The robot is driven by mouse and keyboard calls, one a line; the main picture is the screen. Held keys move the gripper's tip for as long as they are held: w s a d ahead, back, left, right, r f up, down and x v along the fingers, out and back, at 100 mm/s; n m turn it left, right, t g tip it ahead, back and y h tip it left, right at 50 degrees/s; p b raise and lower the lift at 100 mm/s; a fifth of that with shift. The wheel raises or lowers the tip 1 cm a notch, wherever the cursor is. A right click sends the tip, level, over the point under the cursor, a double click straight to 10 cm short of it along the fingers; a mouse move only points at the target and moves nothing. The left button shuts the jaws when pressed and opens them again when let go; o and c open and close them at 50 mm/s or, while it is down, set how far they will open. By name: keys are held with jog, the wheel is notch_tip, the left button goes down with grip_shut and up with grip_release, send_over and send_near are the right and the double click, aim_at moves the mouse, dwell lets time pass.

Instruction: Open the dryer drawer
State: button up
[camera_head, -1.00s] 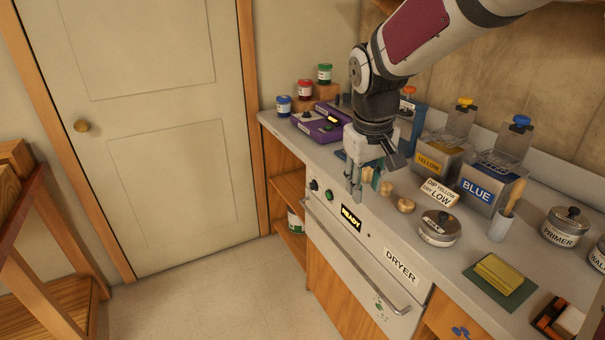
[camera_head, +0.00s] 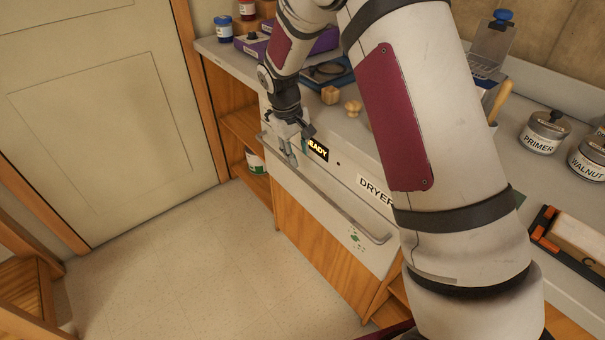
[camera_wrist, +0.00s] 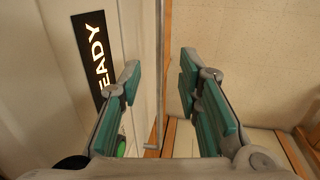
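The dryer (camera_head: 345,205) is a white front panel set under the counter, with a label and a display showing part of "READY". Its drawer appears closed. A long grey bar handle (camera_head: 345,215) runs across the front. My gripper (camera_head: 292,157) is at the left part of the handle, in front of the panel. In the wrist view my gripper (camera_wrist: 160,80) is open, its teal-padded fingers apart on both sides of the handle bar (camera_wrist: 160,60). I see no clear contact between pads and bar. The display (camera_wrist: 93,65) lies left of the fingers.
The counter (camera_head: 345,128) above holds wooden knobs, a primer jar (camera_head: 543,132) and a walnut jar (camera_head: 590,155). My arm hides much of its middle. Open shelves (camera_head: 243,130) stand left of the dryer. The floor (camera_head: 190,260) in front is clear.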

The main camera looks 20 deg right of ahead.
aim_at(304, 177)
jog(key=f, duration=0.3)
jog(key=d+f, duration=0.1)
jog(key=f, duration=0.2)
jog(key=f+b, duration=0.1)
jog(key=f, duration=0.2)
jog(key=shift+w+d+f, duration=0.15)
jog(key=shift+w+d, duration=0.15)
jog(key=shift+d, duration=0.05)
grip_shut()
